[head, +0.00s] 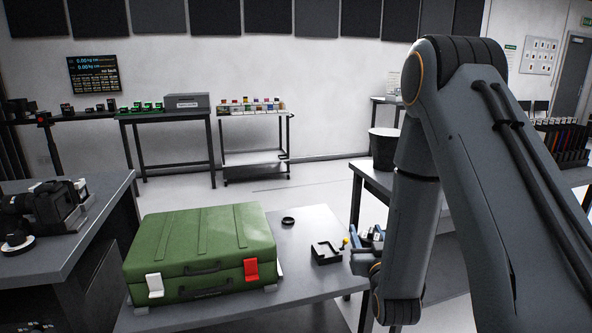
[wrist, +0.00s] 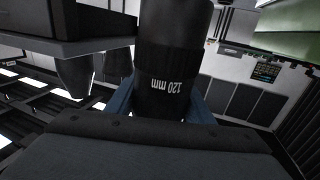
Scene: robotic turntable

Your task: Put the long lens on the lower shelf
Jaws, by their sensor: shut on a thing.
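The long lens (wrist: 172,62) is a black cylinder with "120 mm" printed on it, upside down in the wrist view. My gripper (wrist: 160,106) is shut on it, with a blue finger on each side. In the head view my gripper (head: 366,238) is just right of the front table, largely hidden by my arm, and the lens is hard to make out there. A wheeled cart (head: 228,140) at the back wall has a bare lower shelf (head: 255,157); whether this is the task's shelf I cannot tell.
A green case (head: 200,238) lies on the front table (head: 310,290), with a black ring (head: 288,221) and a small black bracket (head: 326,253) beside it. A camera (head: 55,202) stands on the left table. A black bin (head: 384,149) sits behind my gripper. Open floor lies before the cart.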

